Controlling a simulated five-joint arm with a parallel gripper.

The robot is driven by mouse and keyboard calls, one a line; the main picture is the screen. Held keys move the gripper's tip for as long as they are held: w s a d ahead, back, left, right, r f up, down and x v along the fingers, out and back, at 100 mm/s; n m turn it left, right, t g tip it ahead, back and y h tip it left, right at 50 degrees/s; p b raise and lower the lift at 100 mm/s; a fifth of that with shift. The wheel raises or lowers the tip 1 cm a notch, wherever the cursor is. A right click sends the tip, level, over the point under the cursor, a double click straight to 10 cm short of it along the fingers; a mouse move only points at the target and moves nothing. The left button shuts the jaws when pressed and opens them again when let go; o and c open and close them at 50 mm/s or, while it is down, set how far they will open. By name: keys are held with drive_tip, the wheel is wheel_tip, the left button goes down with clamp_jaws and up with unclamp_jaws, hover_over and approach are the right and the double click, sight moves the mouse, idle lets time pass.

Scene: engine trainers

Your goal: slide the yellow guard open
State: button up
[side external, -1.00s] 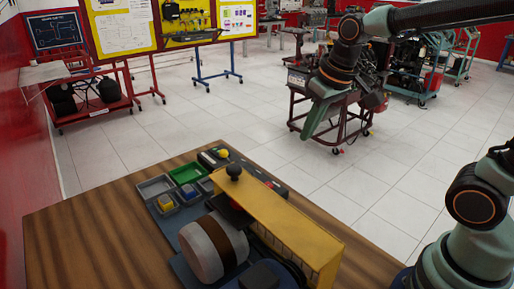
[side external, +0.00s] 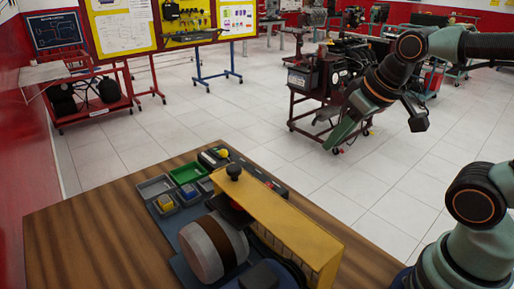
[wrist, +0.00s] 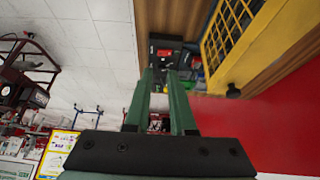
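The yellow guard (side external: 295,228) is a long box-like cover with a mesh side, standing over the machine on the wooden table. Its black round knob (side external: 234,172) is at the far left end, on top. In the wrist view the guard (wrist: 232,40) shows at the upper right, with the knob (wrist: 233,91) below it. My gripper (side external: 329,147) hangs in the air beyond the table's right edge, clear of the guard and knob. In the wrist view its green fingers (wrist: 161,74) are apart with nothing between them.
A grey cylinder (side external: 205,250) with a brown band lies beside the guard. Several small bins, one a green bin (side external: 187,173), stand left of the knob. A dark control box (side external: 215,156) is behind. The wooden table (side external: 90,225) is bare at left.

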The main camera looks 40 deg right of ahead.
drive_tip(key=o, duration=0.5)
drive_tip(key=shift+w+a+r, duration=0.2)
drive_tip(key=shift+w+r, duration=0.05)
drive_tip(key=shift+r, duration=0.05)
drive_tip(key=shift+o, duration=0.3)
drive_tip(key=w+a+r+m+g, duration=0.3)
drive_tip(key=w+a+r+m, duration=0.1)
drive_tip(key=w+a+r, duration=0.2)
drive_tip(key=shift+w+a+m+y, duration=0.15)
drive_tip(key=shift+a+m+y, duration=0.15)
drive_tip(key=shift+a, duration=0.35)
drive_tip(key=r+m+g, duration=0.1)
drive_tip(key=m+g, duration=0.2)
drive_tip(key=m, duration=0.1)
hover_over(234, 167)
wheel_tip(234, 167, down, 11)
drive_tip(key=shift+f, duration=0.2)
clamp_jaws()
drive_tip(key=shift+r, duration=0.1)
